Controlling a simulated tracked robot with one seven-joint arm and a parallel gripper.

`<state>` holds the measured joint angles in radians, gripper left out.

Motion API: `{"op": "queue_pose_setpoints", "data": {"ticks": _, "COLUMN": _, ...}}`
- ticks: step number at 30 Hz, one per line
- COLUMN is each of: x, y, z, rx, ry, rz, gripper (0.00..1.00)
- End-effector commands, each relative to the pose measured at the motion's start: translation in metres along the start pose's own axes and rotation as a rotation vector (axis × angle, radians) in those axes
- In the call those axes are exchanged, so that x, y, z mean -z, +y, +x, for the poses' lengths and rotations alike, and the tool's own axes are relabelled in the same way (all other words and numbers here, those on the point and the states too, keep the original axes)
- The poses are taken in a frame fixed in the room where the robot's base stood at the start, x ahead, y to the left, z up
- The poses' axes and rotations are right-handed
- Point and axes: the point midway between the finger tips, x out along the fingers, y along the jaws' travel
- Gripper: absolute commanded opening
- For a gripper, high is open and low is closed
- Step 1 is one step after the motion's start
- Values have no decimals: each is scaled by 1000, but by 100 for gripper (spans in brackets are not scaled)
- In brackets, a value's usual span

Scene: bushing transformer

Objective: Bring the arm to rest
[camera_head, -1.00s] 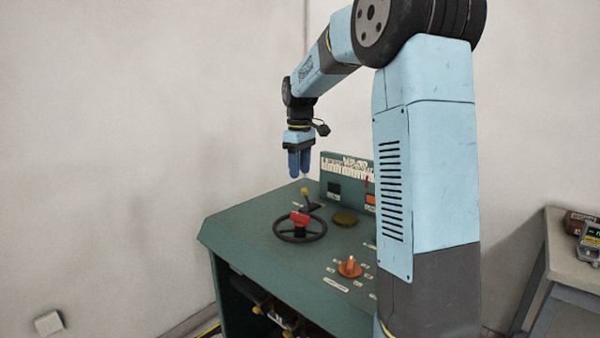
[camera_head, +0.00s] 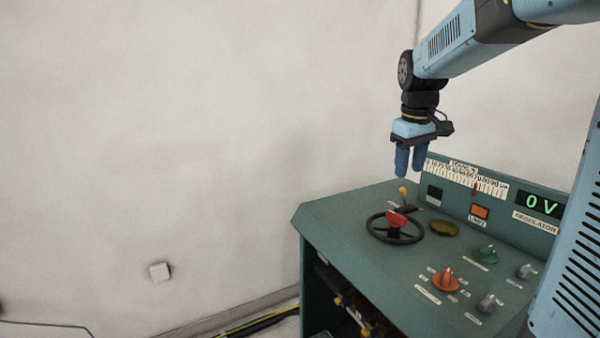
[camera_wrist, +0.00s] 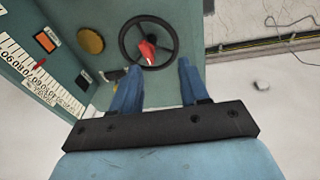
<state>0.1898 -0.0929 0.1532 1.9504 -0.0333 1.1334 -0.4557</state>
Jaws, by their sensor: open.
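My gripper (camera_head: 409,163) hangs fingers-down from my light blue arm, above the back left part of the green control desk (camera_head: 340,218). Its two blue fingers are apart, with nothing between them. In the wrist view the gripper (camera_wrist: 157,82) also shows open, with the black handwheel (camera_wrist: 126,47) and its red hub beyond the fingertips. In the head view the handwheel (camera_head: 380,237) lies on the desk top, below the gripper and apart from it. A small yellow-knobbed lever (camera_head: 403,191) stands just behind the wheel, under the fingers.
The desk carries an orange knob (camera_head: 445,281), a green knob (camera_head: 486,254), grey knobs and a raised back panel with a scale. Its display (camera_head: 541,204) reads 0 V. A wall stands behind. Open floor and a cable lie left of the desk.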

Motion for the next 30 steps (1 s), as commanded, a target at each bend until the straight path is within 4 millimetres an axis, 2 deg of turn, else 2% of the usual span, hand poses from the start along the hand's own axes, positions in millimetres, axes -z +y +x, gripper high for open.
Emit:
{"op": "queue_pose_setpoints", "data": {"ticks": 6, "x": -39, "y": -26, "z": -15, "rx": -33, "ry": 59, "rz": 79, "gripper": 45}}
{"op": "queue_pose_setpoints", "data": {"ticks": 13, "x": -80, "y": -51, "z": -23, "rx": -52, "ry": 122, "rz": 165, "gripper": 45}}
{"op": "queue_pose_setpoints", "data": {"ticks": 20, "x": -121, "y": -74, "z": -23, "rx": -59, "ry": 192, "rz": 251, "gripper": 45}}
{"op": "queue_pose_setpoints", "data": {"ticks": 30, "x": -178, "y": -104, "z": -11, "rx": -45, "ry": 297, "rz": 375, "gripper": 45}}
